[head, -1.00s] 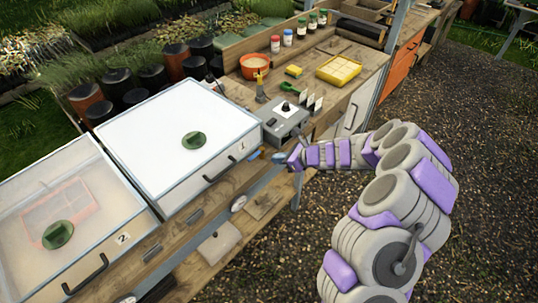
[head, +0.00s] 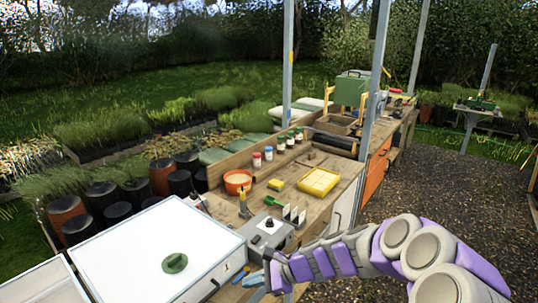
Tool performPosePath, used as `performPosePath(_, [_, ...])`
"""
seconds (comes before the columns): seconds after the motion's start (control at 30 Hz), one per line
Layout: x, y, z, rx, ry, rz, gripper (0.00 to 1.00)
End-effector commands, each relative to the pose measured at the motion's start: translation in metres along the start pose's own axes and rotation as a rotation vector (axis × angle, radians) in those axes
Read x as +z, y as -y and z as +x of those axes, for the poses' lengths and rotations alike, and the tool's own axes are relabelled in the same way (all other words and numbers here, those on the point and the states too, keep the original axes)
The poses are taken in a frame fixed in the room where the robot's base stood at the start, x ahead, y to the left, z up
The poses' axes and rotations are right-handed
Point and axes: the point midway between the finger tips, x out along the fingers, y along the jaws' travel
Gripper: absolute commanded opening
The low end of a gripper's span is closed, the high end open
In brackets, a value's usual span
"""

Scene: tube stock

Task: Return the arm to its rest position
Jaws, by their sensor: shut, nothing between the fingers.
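My arm, grey with purple pads, reaches in from the lower right in the head view. My gripper (head: 268,277) is at its left end, low in the picture, beside the front edge of the wooden bench (head: 318,212). It is shut and nothing shows in it. It is just in front of the grey control box (head: 268,232) with a black knob. The gripper is small and partly hidden by the arm's last link, and I cannot tell whether it touches the bench.
An orange pot (head: 238,182), a yellow tray (head: 318,181) and several small bottles stand on the bench. Gravel (head: 450,185) lies clear at right.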

Motion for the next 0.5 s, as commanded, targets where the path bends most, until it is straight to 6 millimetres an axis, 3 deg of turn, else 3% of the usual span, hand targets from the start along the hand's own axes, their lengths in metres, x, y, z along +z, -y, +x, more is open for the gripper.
performPosePath(0.03, [0.019,-0.012,-0.007,0.037,-0.003,-0.088,0.00])
performPosePath(0.2, [0.062,-0.057,-0.033,0.169,-0.029,-0.368,0.00])
performPosePath(0.4, [0.085,-0.118,-0.068,0.343,-0.088,-0.654,0.00])
performPosePath(0.5, [0.088,-0.149,-0.088,0.434,-0.129,-0.775,0.00])
